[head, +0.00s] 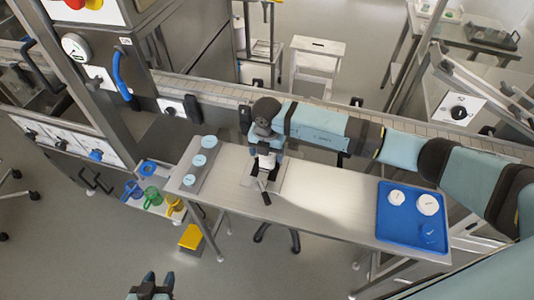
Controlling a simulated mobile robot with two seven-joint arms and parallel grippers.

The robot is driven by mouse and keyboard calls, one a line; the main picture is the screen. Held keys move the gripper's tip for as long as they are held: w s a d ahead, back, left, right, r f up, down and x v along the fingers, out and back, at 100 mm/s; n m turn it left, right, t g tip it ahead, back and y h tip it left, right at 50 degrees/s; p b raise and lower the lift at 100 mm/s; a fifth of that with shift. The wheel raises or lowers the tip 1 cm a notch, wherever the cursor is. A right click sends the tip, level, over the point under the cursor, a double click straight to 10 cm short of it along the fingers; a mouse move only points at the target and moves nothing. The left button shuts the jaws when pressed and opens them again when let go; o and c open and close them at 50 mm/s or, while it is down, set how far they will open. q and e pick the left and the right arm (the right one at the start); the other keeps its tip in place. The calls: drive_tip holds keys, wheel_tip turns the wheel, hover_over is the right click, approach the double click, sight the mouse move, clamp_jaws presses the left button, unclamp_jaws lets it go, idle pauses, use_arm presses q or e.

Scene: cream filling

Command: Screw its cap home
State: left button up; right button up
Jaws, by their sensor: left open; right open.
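My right arm reaches in from the right across the table. Its gripper (265,160) points down over the middle-left of the metal table (318,200), open around or just above a small whitish item that may be a capped jar; it is too small and covered to tell whether they touch. A dark device with a black handle (266,197) sits just below it on a pale plate (247,180). My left gripper (155,287) is open and empty at the bottom edge, away from the table.
A blue tray (386,225) at the table's right end holds two round white-topped items (427,204) and a bluish one. Coloured jugs (151,194) stand on a low shelf at left. A yellow step (191,237) is on the floor. The table's middle right is clear.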

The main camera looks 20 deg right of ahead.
drive_tip(key=shift+n, duration=0.9)
drive_tip(key=shift+b, duration=0.3)
drive_tip(key=n+b, duration=0.2)
drive_tip(key=n, duration=0.2)
drive_tip(key=shift+f, duration=0.1)
drive_tip(key=shift+n+b, duration=0.45)
drive_tip(key=shift+n, duration=0.35)
drive_tip(key=shift+n+b, duration=0.8)
drive_tip(key=shift+n, duration=0.3)
drive_tip(key=shift+n+b, duration=1.05)
drive_tip(key=shift+n, duration=0.75)
